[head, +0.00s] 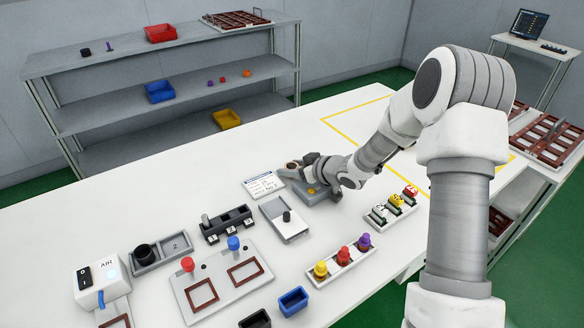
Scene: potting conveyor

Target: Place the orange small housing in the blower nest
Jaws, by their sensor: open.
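My gripper (300,168) reaches down over a grey fixture (325,197) at the back middle of the white table. It is open, though its fingers are small and partly hidden by the arm. A small orange-yellow spot (311,190) shows on the fixture beside the gripper; I cannot tell whether it is the housing. A small orange part (246,73) lies on the middle shelf at the back, beside a red and a purple one. A white AIR box (100,280) stands front left. A plate with a brown frame (115,322), cut by the picture edge, adjoins it and may be the blower nest.
Blue (293,301) and black bins stand nearby. The left rear table is clear.

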